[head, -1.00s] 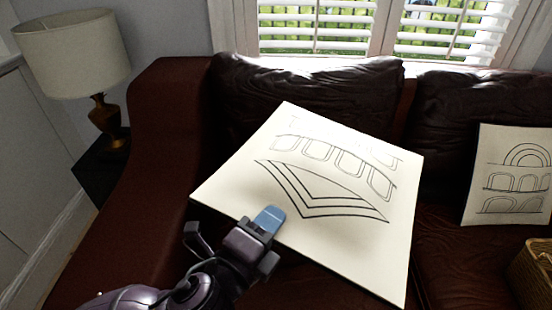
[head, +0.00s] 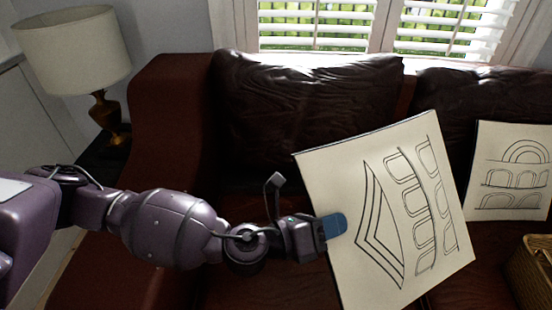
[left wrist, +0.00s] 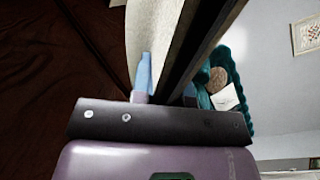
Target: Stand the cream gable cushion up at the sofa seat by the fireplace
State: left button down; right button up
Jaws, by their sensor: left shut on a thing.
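The cream gable cushion (head: 348,185) is a flat cream square with black line drawings, a nested triangle and rows of arches. In the head view it is held up in front of the sofa (head: 180,150), turned so the triangle's base faces right. My left gripper (head: 335,226) is shut on its left edge, with a blue fingertip over the drawn face. In the left wrist view the cushion (left wrist: 150,30) shows edge-on between the blue fingertips. My right gripper is not in view. No fireplace shows.
A second cream cushion with arches (head: 512,172) leans on the sofa back at the right. A wicker basket (head: 533,270) is at the lower right. A lamp (head: 75,55) stands left of the sofa. Dark back cushions (head: 300,100) line the sofa.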

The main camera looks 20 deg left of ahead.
pick_arm(q)
jog(key=shift+w+a+f+m+g+h, duration=0.2)
jog(key=shift+w+m+g, duration=0.1)
jog(key=shift+m, duration=0.2)
jog(key=shift+w+a+f+m+g+h, duration=0.1)
jog(key=shift+w+m+g+h, duration=0.15)
jog(key=shift+m, duration=0.25)
jog(key=w+a+m+g+h, duration=0.1)
jog(key=w+a+m+g, duration=0.2)
jog(key=w+a+m, duration=0.4)
jog(key=w+a+m+g+h, duration=0.25)
jog(key=w+a, duration=0.25)
jog(key=a, duration=0.4)
jog(key=w+a+f+b, duration=0.3)
jog(key=w+f+b, duration=0.3)
jog(key=f, duration=0.4)
jog(key=shift+f+y, duration=0.15)
jog(key=shift+y, duration=0.25)
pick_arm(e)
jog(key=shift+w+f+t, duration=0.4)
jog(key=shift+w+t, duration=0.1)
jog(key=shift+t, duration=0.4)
pick_arm(q)
jog(key=shift+w+a+m, duration=0.1)
jog(key=shift+m, duration=0.15)
